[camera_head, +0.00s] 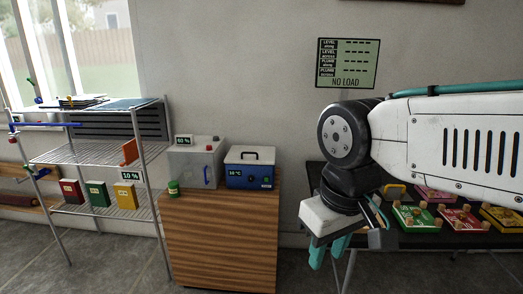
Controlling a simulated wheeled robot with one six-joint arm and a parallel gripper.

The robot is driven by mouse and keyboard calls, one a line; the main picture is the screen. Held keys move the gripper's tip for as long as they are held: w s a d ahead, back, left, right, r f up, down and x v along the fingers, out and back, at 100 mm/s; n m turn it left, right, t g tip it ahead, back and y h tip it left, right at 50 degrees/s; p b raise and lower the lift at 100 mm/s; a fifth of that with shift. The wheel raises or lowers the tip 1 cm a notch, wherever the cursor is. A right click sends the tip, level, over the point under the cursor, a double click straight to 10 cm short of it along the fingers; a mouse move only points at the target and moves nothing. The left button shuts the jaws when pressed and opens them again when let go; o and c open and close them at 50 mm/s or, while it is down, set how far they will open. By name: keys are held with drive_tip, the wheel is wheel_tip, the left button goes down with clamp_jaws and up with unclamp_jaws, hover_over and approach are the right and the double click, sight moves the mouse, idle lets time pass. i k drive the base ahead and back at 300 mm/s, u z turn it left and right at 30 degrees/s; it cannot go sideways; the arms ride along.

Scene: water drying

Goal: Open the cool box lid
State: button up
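The cool box (250,169) is blue with a pale top. It stands on the right part of the wooden cabinet's top. My gripper (328,252) hangs to the right of the cabinet, pointing down, apart from the cool box and lower in the picture. Its teal fingertips show a gap with nothing seen between them. Part of the gripper is hidden by its own white housing.
A grey box (196,162) with a 60 % sign stands left of the cool box, a green can (173,188) before it. A wire rack (95,150) holds coloured boxes at left. A dark table (440,235) with colourful packs is behind my arm. A wall panel reads NO LOAD.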

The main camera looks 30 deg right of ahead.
sight(238, 155)
drive_tip(key=z, duration=0.25)
drive_tip(key=i, duration=1.25)
drive_tip(key=u, duration=0.3)
